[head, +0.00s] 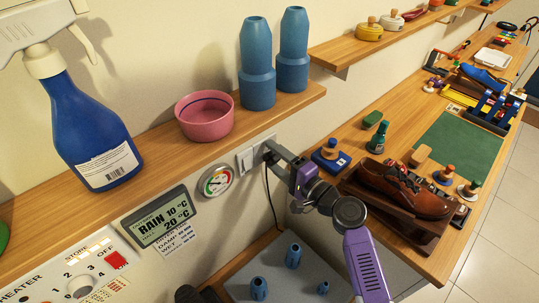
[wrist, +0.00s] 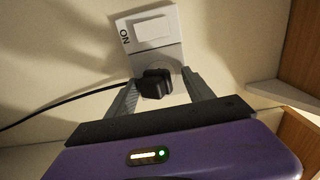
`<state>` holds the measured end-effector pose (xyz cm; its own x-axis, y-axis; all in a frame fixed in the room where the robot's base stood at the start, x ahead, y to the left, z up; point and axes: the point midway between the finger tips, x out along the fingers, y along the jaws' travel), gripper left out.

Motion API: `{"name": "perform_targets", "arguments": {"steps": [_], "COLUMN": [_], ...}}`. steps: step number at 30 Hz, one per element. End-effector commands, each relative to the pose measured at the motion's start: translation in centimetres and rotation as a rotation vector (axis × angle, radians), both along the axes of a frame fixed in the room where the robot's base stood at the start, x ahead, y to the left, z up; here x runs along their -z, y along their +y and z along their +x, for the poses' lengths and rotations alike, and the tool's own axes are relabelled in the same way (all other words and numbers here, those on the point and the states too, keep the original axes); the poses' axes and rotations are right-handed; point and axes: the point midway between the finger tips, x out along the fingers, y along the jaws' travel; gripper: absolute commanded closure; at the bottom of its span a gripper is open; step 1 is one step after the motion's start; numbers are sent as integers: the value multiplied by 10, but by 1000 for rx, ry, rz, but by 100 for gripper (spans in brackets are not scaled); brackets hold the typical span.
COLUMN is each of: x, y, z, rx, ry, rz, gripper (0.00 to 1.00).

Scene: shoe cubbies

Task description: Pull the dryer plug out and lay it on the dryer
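The black plug (wrist: 156,83) sits in the white wall socket (wrist: 172,57), below its switch marked ON; its cord runs off to the left. In the head view the plug (head: 268,155) is small and partly covered by my gripper. My gripper (head: 274,153) reaches the socket with one finger on each side of the plug. In the wrist view the fingers are apart, with a visible gap on the plug's right; contact on the left is unclear. A grey panel with blue nozzles (head: 270,270), apparently the dryer, lies low below the socket, partly hidden by my arm.
A wooden shelf (head: 170,150) above the socket holds a blue spray bottle (head: 95,125), a pink bowl (head: 204,116) and two blue cylinders. A gauge (head: 216,181) and display are left of the socket. A bench (head: 390,85) with a brown shoe (head: 402,188) stands right.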

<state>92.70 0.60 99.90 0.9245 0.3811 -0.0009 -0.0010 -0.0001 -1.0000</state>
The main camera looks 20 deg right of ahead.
Motion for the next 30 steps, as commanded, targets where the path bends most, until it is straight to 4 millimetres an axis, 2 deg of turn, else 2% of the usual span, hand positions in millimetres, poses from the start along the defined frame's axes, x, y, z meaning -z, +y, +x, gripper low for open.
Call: {"name": "perform_targets", "arguments": {"steps": [9, 30], "x": [-2, 7], "y": [3, 4], "z": [1, 1], "rx": [-4, -7], "ry": [-4, 0], "rz": [1, 0], "gripper": [40, 40]}}
